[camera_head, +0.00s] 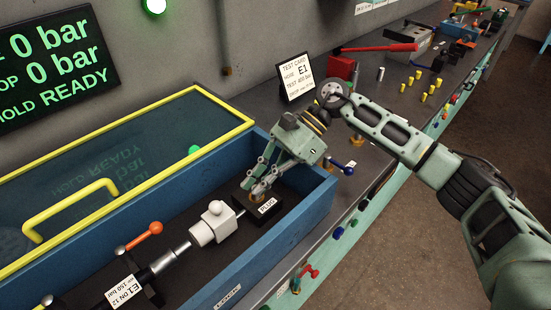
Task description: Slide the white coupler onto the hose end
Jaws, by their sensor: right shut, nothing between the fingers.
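The white coupler (209,227) lies in the blue trough, with a round knob on top. Its left side meets the silver hose end (170,260), which comes from the black hose clamp at lower left; how far they overlap I cannot tell. A thin rod shows on the coupler's right side, toward a black block labelled PLUG (266,205). My right gripper (257,190) is shut and empty, pointing down at the PLUG block's brass part, to the right of the coupler and apart from it. Whether it touches the brass is unclear. My left gripper is out of view.
The blue trough (300,212) has a raised, yellow-framed clear lid (120,160) behind it. An orange-handled lever (140,237) stands by the hose end. A test card (296,77), a red block (341,68) and several yellow pieces (424,97) are on the bench beyond.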

